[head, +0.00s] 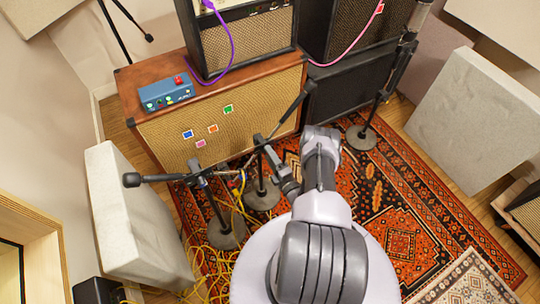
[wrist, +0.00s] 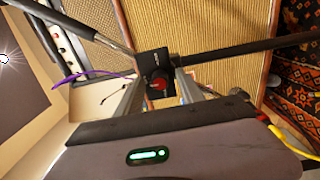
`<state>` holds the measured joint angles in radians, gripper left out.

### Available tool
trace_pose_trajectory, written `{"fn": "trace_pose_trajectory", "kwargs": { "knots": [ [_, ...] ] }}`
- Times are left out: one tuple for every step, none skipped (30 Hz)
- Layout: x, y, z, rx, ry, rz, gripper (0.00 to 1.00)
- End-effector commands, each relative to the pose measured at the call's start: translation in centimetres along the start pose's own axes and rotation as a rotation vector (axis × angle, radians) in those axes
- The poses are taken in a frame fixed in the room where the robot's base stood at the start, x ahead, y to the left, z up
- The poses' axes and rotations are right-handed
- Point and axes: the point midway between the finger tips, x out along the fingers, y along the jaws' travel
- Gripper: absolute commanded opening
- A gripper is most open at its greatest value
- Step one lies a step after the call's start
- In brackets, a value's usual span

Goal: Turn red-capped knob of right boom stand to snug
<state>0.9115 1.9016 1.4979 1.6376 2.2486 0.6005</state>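The red-capped knob (wrist: 158,83) sits on the black clutch block (wrist: 153,62) of a boom stand in the wrist view. My gripper (wrist: 159,80) has its two fingers on either side of the knob. The fingers are apart, with a narrow gap showing beside the knob; I cannot tell if either touches it. In the head view my gripper (head: 270,155) is at the upper part of the middle boom stand (head: 262,142), whose boom slants up to the right. The knob is too small to make out there.
Another boom stand (head: 222,215) stands close on the left, its boom pointing left. A third stand (head: 362,135) is at the right. Yellow cables (head: 205,260) lie on the floor at left. A speaker cabinet (head: 225,125) is just behind. The patterned rug (head: 410,215) is clear at right.

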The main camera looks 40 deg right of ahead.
Motion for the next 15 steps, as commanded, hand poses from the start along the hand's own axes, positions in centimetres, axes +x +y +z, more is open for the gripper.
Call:
{"fn": "trace_pose_trajectory", "kwargs": {
  "knots": [
    [0.0,0.0,0.0,0.000,0.000,0.001,0.45],
    [0.0,0.0,0.0,-0.001,0.000,0.001,0.45],
    [0.0,0.0,0.0,-0.001,0.000,0.001,0.45],
    [0.0,0.0,0.0,-0.001,0.000,0.001,0.45],
    [0.0,0.1,0.1,-0.001,-0.001,0.001,0.45],
    [-0.1,0.1,0.1,-0.001,-0.001,0.001,0.45],
    [-0.2,0.1,0.1,-0.001,-0.001,0.000,0.45],
    [-0.5,0.1,0.1,-0.001,-0.002,0.000,0.45],
    [-1.1,0.2,0.1,0.000,-0.003,-0.001,0.45],
    [-1.6,0.3,0.1,0.001,-0.004,-0.001,0.45],
    [-2.3,0.4,0.1,0.001,-0.005,-0.001,0.45],
    [-3.4,0.4,0.2,0.002,-0.006,-0.002,0.45],
    [-4.2,0.5,0.2,0.002,-0.007,-0.002,0.45],
    [-5.1,0.5,0.1,0.003,-0.007,-0.002,0.45],
    [-6.3,0.5,0.3,0.002,-0.009,-0.001,0.45]
  ]
}}
